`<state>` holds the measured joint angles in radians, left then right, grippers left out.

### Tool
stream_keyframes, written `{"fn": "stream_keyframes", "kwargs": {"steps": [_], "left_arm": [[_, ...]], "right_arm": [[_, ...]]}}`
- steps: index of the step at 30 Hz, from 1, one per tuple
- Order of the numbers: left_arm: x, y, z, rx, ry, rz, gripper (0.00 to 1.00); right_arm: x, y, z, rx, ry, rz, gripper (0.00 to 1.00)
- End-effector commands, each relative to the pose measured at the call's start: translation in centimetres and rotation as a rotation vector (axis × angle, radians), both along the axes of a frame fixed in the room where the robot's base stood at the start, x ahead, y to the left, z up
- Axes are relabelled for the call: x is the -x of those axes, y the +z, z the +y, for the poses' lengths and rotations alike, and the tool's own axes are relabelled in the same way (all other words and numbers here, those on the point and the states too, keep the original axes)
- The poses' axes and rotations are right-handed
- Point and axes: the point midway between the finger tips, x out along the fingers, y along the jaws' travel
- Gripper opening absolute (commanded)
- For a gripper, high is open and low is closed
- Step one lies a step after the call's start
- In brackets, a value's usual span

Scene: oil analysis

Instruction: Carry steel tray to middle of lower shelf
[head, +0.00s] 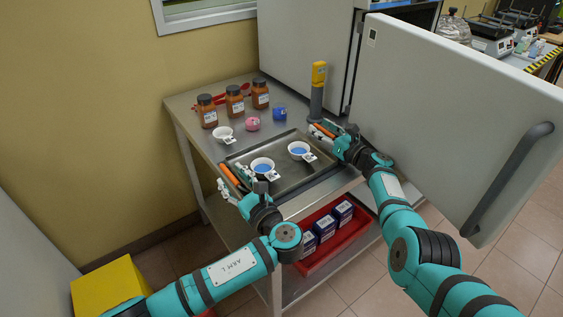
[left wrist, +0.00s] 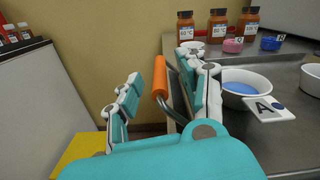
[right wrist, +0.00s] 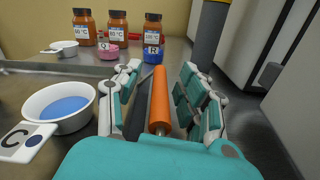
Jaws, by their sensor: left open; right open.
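The steel tray (head: 305,175) lies flat on the top of a metal cart, with an orange handle at each end. Two white bowls of blue liquid (head: 262,165) (head: 298,149) stand on it, with tags A and C in the wrist views. My left gripper (head: 231,184) is open, its fingers on either side of the left orange handle (left wrist: 160,77). My right gripper (head: 331,131) is open, its fingers on either side of the right orange handle (right wrist: 159,101). The lower shelf (head: 299,284) shows partly below; its middle is largely hidden.
A red bin (head: 329,251) with several dark blue boxes sits on the lower shelf. Brown bottles (head: 235,101), a white dish (head: 223,135), pink (head: 253,124) and blue (head: 279,114) containers stand behind the tray. A yellow-topped post (head: 318,85) and an open grey door (head: 460,110) are at right.

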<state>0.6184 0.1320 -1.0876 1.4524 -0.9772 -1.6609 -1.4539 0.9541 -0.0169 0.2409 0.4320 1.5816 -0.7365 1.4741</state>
Motion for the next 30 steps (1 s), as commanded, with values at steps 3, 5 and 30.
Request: {"fn": "stream_keyframes", "kwargs": {"steps": [3, 5, 30], "left_arm": [[0.01, 0.01, 0.00, 0.000, 0.000, 0.000, 0.34], [0.01, 0.01, 0.00, 0.000, 0.000, 0.000, 0.27], [0.02, 0.51, -0.04, 0.000, 0.000, -0.003, 0.00]], "right_arm": [[0.01, -0.01, 0.00, 0.000, 0.000, 0.000, 0.34], [0.01, -0.02, 0.00, 0.000, 0.000, 0.000, 0.27], [-0.04, 0.52, -0.09, 0.000, -0.001, -0.002, 0.00]]}}
